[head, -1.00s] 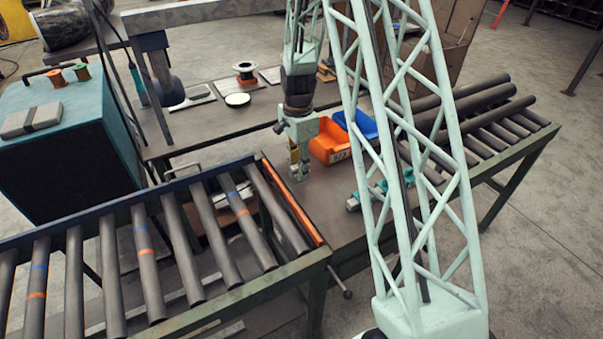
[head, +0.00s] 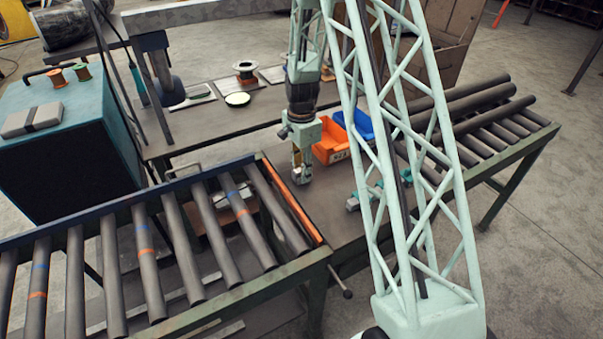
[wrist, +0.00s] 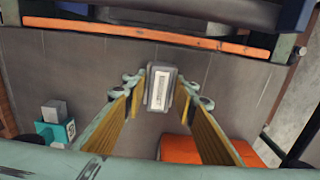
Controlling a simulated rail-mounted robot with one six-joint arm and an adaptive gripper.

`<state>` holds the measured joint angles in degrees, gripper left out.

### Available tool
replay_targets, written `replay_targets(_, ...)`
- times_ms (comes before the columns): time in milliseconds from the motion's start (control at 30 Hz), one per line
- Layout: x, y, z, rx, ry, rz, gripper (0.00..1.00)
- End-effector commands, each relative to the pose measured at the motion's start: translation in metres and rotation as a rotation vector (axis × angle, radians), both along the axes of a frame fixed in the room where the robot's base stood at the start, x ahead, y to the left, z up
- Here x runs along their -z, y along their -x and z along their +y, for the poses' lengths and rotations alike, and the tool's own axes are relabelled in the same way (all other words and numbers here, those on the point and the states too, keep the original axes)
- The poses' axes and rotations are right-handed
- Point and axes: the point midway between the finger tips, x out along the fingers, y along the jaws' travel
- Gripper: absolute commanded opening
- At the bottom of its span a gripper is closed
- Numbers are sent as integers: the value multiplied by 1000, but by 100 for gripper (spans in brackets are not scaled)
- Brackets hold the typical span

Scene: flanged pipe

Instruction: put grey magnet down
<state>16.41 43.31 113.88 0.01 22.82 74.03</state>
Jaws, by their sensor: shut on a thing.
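The grey magnet (wrist: 161,88) is a small grey block with a white label. In the wrist view it sits between the fingertips of my gripper (wrist: 161,90), which is shut on it. In the head view my gripper (head: 301,176) points down over the bench, between the roller conveyor and the orange bin. The magnet is too small to make out clearly there. I cannot tell whether its underside touches the bench top (head: 330,200).
The orange bin (head: 331,143) stands close behind and right of my gripper, with a blue bin (head: 361,124) beside it. A teal clamp-like tool (head: 368,192) lies to the right. The conveyor's orange edge (head: 289,202) is at the left. Bare bench lies between.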

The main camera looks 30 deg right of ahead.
Motion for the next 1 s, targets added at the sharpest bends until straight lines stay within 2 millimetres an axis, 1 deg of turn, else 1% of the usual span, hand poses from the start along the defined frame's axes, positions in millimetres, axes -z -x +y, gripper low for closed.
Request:
replay_targets(133, 6, 0, 0, 0, 0, 0, 16)
replay_targets(633, 10, 0, 0, 0, 0, -1, 16)
replay_targets(667, 10, 0, 0, 0, 0, 0, 26)
replay_targets(800, 9, 0, 0, 0, 0, 0, 39)
replay_targets(1000, 9, 0, 0, 0, 0, 0, 39)
